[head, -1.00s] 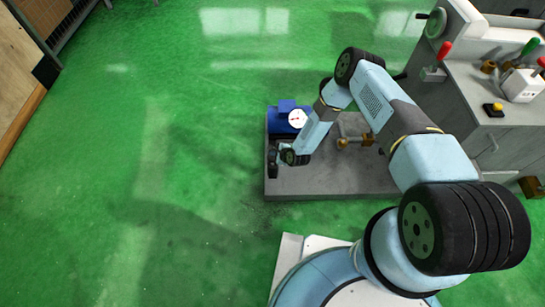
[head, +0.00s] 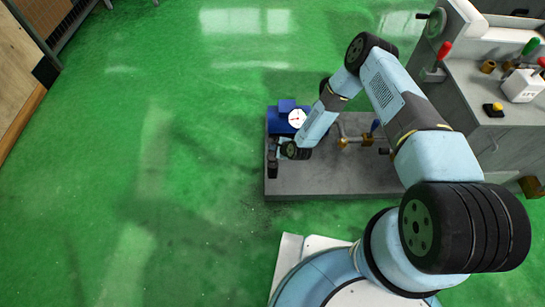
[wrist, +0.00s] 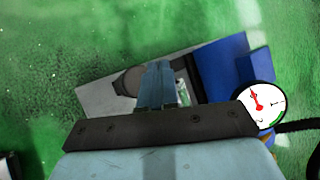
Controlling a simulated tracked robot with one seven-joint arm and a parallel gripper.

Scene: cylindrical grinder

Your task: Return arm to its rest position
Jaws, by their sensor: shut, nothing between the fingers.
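My arm reaches over a low grey plinth in the head view, with its elbow raised and bent. My gripper (head: 272,160) hangs over the plinth's left end, in front of the blue unit with the dial. In the wrist view my gripper (wrist: 158,88) shows its fingers together with nothing between them. In the head view the fingers are small and partly hidden by the wrist.
The grey plinth (head: 320,180) carries a blue unit (head: 288,108), a white dial gauge (head: 297,118) and brass pipe fittings (head: 345,142). The grinder (head: 490,60) with levers stands at right. Green floor (head: 150,180) at left is clear.

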